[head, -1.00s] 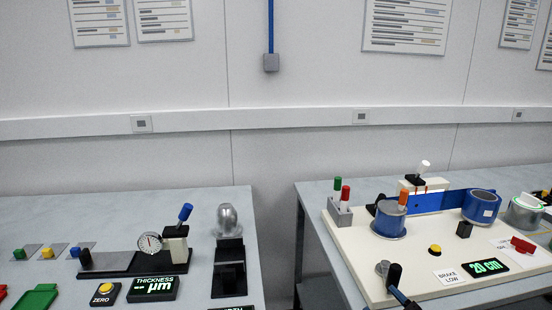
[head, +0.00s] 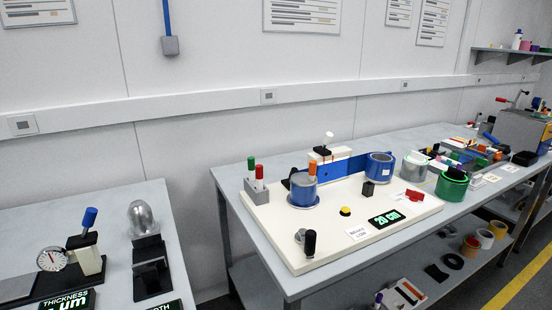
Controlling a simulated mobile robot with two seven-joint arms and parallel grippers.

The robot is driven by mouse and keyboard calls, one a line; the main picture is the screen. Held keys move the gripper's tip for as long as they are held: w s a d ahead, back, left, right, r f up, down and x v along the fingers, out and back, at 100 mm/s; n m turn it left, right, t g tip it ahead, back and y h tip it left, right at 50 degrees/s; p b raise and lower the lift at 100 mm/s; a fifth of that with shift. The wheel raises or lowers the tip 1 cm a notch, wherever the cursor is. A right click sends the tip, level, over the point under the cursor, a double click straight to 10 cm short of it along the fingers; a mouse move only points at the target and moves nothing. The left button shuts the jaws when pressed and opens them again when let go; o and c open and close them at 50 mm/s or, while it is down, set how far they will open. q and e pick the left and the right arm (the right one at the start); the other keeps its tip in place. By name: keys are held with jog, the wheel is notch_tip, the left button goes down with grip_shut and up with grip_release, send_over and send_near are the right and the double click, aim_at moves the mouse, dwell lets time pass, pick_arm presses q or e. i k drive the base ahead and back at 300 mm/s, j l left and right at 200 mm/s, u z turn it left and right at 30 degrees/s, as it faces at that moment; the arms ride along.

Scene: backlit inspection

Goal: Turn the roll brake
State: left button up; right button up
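The white unwind board (head: 345,222) lies on the right-hand table. At its front left corner is a round silver knob (head: 300,236) with an upright black handle (head: 310,242) beside it. A white label (head: 357,233) reading "BRAKE LOW" lies just right of them. A blue roll (head: 303,192) sits on the board's left, with a blue strip (head: 345,170) running to a second blue roll (head: 379,167) on the right. Neither of my grippers shows in the head view.
A green "20 cm" display (head: 387,218) and a yellow button (head: 345,211) are on the board. A grey holder (head: 257,190) with red and green markers stands at its left. A gap separates this table from the left table (head: 85,215).

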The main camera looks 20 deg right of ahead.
aim_at(415, 196)
jog(key=z, duration=1.5)
jog(key=l+u, duration=0.15)
jog(key=u, duration=0.25)
jog(key=i+l+u, duration=0.1)
jog(key=l+u, duration=0.15)
jog(key=u, duration=0.15)
jog(key=l+u, duration=0.2)
jog(key=u, duration=0.15)
jog(key=l+u, duration=0.4)
jog(key=l, duration=0.45)
jog(key=k+l, duration=0.1)
jog(key=l, duration=0.3)
jog(key=k+l+u, duration=0.15)
jog(key=l, duration=0.3)
jog(key=i, duration=0.05)
